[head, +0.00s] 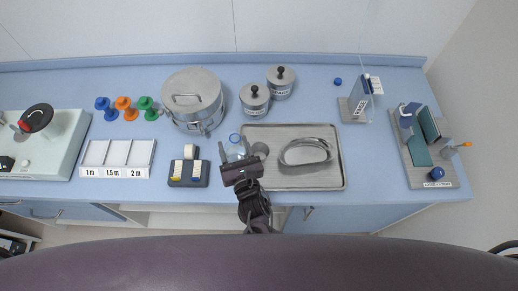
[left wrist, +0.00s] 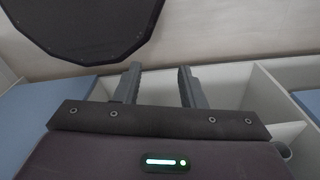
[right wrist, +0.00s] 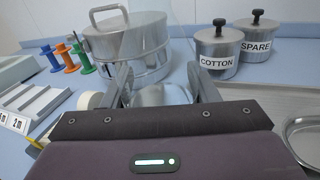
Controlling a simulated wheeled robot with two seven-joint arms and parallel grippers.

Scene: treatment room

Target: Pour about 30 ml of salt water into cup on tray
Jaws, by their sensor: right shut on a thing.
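My right gripper (head: 236,154) is shut on a clear bottle (head: 235,149) with a blue top, just left of the tray's back left corner. In the right wrist view the gripper (right wrist: 165,88) has its fingers on either side of a pale, shiny shape; the bottle's outline is hard to make out there. My left gripper (left wrist: 160,88) is open and empty, low before the counter's open shelves. It is outside the head view.
A kidney dish (head: 305,152) lies on the tray. A big steel pot (head: 193,95) and two lidded jars (head: 254,100) stand behind. A dark holder (head: 188,172) with rolls is left of the bottle. A stand (head: 361,100) and a board of blocks (head: 425,150) are at right.

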